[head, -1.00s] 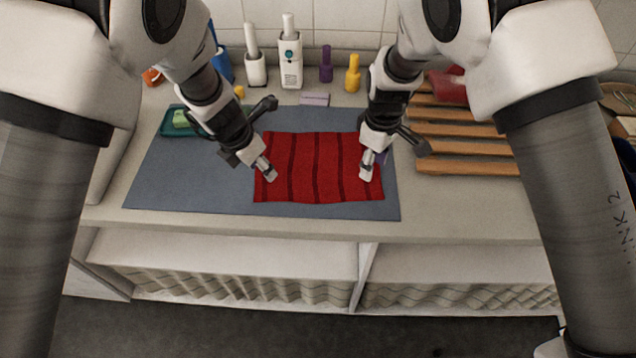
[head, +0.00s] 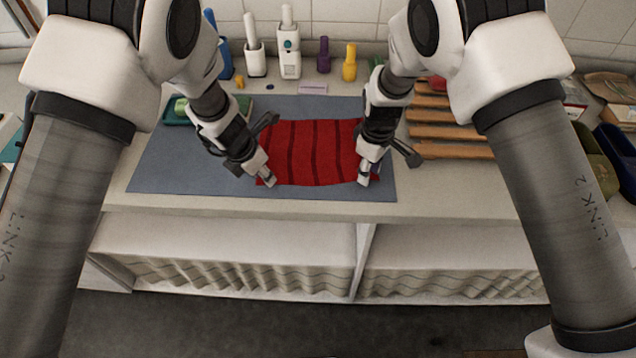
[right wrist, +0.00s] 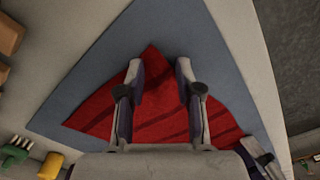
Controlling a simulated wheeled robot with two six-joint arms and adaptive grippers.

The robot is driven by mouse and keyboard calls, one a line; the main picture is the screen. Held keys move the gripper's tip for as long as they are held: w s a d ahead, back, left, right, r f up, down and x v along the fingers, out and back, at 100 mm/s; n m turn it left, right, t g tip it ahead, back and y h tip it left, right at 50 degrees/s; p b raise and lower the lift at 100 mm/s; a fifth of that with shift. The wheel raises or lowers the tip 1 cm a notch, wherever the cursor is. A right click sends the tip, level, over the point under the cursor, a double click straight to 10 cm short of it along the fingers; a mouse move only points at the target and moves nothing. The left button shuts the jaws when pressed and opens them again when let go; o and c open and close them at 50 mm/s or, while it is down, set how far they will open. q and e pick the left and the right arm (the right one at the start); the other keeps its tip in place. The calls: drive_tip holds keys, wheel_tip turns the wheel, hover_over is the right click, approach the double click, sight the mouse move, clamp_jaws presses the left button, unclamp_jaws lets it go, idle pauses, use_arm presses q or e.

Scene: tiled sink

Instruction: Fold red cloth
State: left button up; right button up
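The red cloth (head: 315,152) with dark stripes lies spread on a blue-grey mat (head: 180,165) in the head view. It also shows in the right wrist view (right wrist: 160,110), with one corner pointing up between my fingers. My right gripper (head: 364,178) is at the cloth's near right corner. In the right wrist view my right gripper (right wrist: 160,70) is open, its fingers apart on either side of the corner. My left gripper (head: 267,178) is at the near left corner. Its finger opening is too small to judge, and its grip on the cloth cannot be told.
A slatted wooden rack (head: 450,135) stands right of the mat. A green dish (head: 185,112) sits at the mat's far left. The mat's left part and front strip are clear.

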use_arm(q)
drive_tip(key=shift+f, duration=0.25)
clamp_jaws()
use_arm(e)
drive_tip(key=shift+s+f, duration=0.1)
drive_tip(key=shift+f, duration=0.15)
clamp_jaws()
use_arm(q)
drive_tip(key=shift+s, duration=0.1)
